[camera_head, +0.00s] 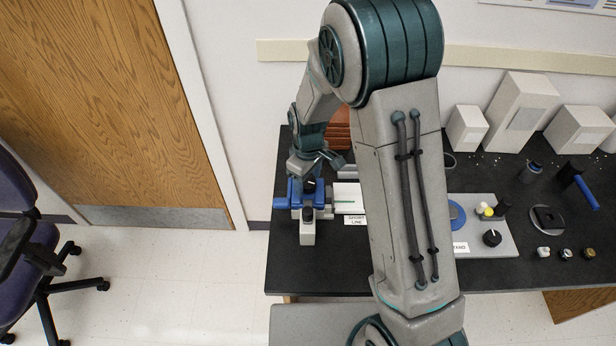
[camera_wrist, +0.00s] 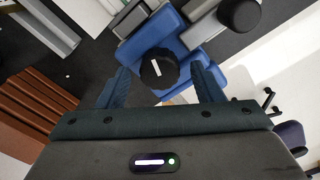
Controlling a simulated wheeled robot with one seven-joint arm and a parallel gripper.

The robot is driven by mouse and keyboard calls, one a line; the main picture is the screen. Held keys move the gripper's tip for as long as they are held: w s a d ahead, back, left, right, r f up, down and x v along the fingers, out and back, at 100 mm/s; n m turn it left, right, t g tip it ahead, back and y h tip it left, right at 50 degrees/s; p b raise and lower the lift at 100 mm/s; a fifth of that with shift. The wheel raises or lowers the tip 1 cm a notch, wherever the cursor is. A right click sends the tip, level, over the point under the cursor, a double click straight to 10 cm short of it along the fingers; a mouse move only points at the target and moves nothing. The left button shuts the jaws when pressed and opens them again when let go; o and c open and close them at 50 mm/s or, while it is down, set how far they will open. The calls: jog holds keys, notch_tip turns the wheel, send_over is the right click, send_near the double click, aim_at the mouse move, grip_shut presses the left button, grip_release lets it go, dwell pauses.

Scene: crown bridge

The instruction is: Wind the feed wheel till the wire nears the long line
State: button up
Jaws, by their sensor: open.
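A blue and grey bench device (camera_head: 293,194) stands at the left end of the black table, below my gripper. In the wrist view a round black knob with a white mark, apparently the feed wheel (camera_wrist: 158,70), sits on the blue body (camera_wrist: 185,38). My gripper (camera_wrist: 161,76) is open, with one finger on each side of this knob; I cannot tell whether they touch it. In the head view my arm's end hides most of the knob. A white plate (camera_head: 347,190) beside the device carries a thin green strip and a "short line" label (camera_head: 356,219). The wire and the long line cannot be made out.
A second black knob (camera_wrist: 240,14) stands close by on the device. Reddish-brown blocks (camera_head: 338,130) stand behind it. My arm hides the table's middle.

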jog(key=c, duration=1)
jog(key=shift+o, duration=0.2)
jog(key=shift+m, duration=0.3)
jog(key=m+b, duration=0.2)
jog(key=m, duration=0.1)
jog(key=shift+f+m, duration=0.1)
jog(key=shift+m, duration=0.2)
jog(key=m+b, duration=0.1)
jog(key=m, duration=0.3)
jog(key=m+b, duration=0.1)
jog(key=m, duration=0.5)
jog(key=shift+m, duration=0.4)
jog(key=m, duration=0.3)
jog(key=shift+r+m+p, duration=0.2)
jog(key=shift+m+p, duration=0.45)
jog(key=shift+m, duration=1.25)
